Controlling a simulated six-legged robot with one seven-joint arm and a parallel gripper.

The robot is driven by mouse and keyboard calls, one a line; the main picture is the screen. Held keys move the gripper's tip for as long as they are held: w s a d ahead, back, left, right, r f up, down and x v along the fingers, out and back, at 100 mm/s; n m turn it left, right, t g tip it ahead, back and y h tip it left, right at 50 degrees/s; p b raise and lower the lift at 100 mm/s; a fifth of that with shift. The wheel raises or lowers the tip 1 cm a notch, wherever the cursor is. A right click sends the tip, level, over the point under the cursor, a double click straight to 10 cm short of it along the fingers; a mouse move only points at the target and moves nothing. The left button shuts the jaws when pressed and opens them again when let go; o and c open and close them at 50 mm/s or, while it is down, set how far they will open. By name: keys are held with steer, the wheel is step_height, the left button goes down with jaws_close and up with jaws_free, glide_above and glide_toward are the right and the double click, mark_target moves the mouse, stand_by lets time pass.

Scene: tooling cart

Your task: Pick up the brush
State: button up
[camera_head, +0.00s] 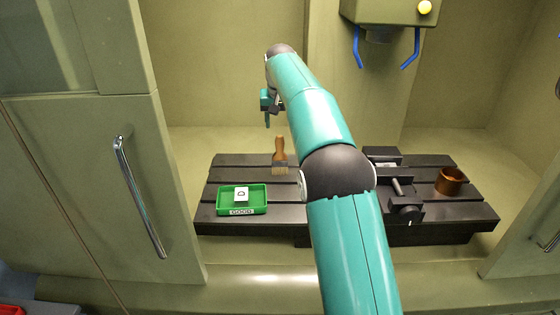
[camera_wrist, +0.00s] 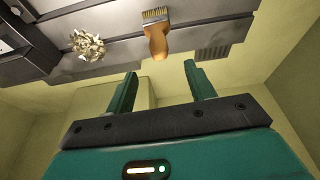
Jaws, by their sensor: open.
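The brush (camera_head: 279,154) has a brown wooden handle and pale bristles. In the head view it is at the back left of the slotted black table, with its handle toward the back and its bristles toward the front. In the wrist view the brush (camera_wrist: 156,36) is beyond my fingertips, nearly in line with the gap between them, with its handle end nearest. My gripper (camera_head: 267,110) hangs behind and above the handle in the head view. In the wrist view its two green fingers (camera_wrist: 160,75) are apart, with nothing between them.
A green tray (camera_head: 257,208) with a white block marked D is left of my arm. A black vise (camera_head: 405,205) and a brown cup (camera_head: 451,181) are to the right. A curly pile of shavings (camera_wrist: 87,45) shows in the wrist view. Cabinet walls enclose the table.

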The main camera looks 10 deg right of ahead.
mark_target(280, 137)
steer(key=x, duration=0.5)
steer(key=shift+w+a+f, duration=0.1)
steer(key=shift+f, duration=0.65)
steer(key=x, duration=0.4)
steer(key=shift+f, duration=0.2)
steer(key=c, duration=1)
